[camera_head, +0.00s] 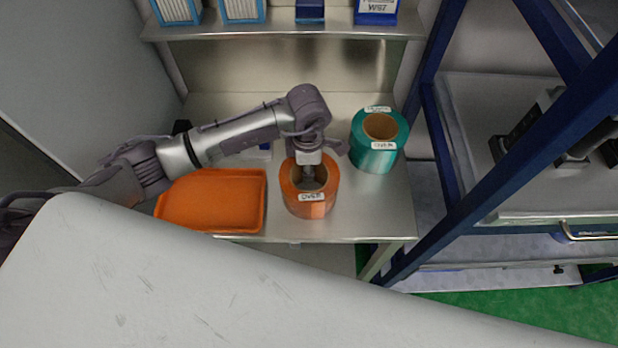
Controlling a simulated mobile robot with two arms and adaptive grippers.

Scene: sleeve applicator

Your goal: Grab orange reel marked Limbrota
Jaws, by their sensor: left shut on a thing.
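The orange reel (309,204) stands on the metal shelf, right of the orange tray. A white label on its front seems to read "OVER"; I cannot read Limbrota on it. My left gripper (311,176) points down at the reel's open core and is shut on the reel; the fingertips are partly hidden at the core. I cannot tell whether the reel is clear of the shelf. A teal reel (375,158) stands behind and to the right, with small white labels on its top and front. My right gripper is not in view.
The orange tray (213,227) lies left of the reel, partly behind my arm, and looks empty. An upper shelf (285,33) at the back holds several blue-and-white boxes. A blue frame (450,160) rises close on the right. Bare shelf lies in front of the teal reel.

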